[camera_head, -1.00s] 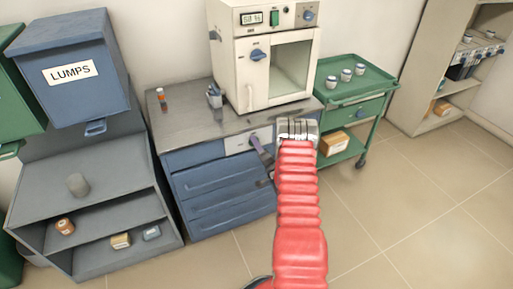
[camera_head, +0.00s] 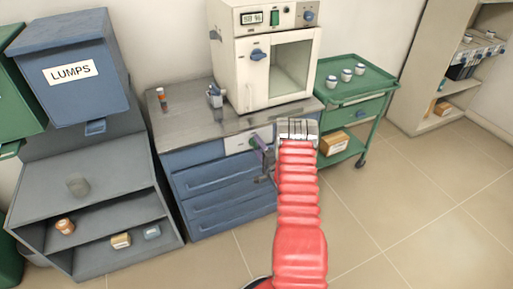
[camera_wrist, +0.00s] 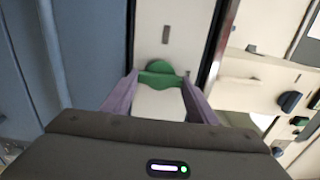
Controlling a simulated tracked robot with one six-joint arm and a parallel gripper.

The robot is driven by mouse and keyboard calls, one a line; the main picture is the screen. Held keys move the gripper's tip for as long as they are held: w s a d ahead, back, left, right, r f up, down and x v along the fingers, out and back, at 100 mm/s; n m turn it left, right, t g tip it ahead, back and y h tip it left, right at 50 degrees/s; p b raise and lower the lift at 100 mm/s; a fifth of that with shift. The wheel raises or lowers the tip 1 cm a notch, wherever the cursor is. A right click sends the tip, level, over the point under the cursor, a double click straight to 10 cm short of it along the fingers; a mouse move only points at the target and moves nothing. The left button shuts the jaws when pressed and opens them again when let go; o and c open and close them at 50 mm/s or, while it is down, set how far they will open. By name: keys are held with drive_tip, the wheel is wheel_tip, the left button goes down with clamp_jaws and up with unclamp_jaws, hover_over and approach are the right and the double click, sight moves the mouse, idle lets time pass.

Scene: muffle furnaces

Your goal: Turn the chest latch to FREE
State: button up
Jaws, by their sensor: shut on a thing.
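The latch is a green knob (camera_wrist: 160,75) on a white panel in the wrist view. My gripper (camera_wrist: 158,92) has its two purple fingers on either side of the knob and is shut on it. In the head view the white panel (camera_head: 238,142) is at the top front of the blue drawer chest (camera_head: 215,180). A purple finger (camera_head: 262,152) and a bit of green show at its right end. My red arm hides the chest's right edge. No FREE marking is readable.
A white furnace (camera_head: 245,75) with a blue handle stands on the chest's grey top. A green cart (camera_head: 375,85) with several small jars is to the right. The blue LUMPS bin (camera_head: 70,105) and a grey shelf unit (camera_head: 100,185) are at the left. Tiled floor is open at the front right.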

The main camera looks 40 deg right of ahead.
drive_tip(key=shift+f, duration=0.1)
drive_tip(key=o, duration=1)
drive_tip(key=shift+o, duration=0.2)
drive_tip(key=shift+s, duration=0.1)
drive_tip(key=v, duration=1.3)
drive_tip(key=shift+s+a, duration=0.15)
drive_tip(key=shift+s, duration=0.1)
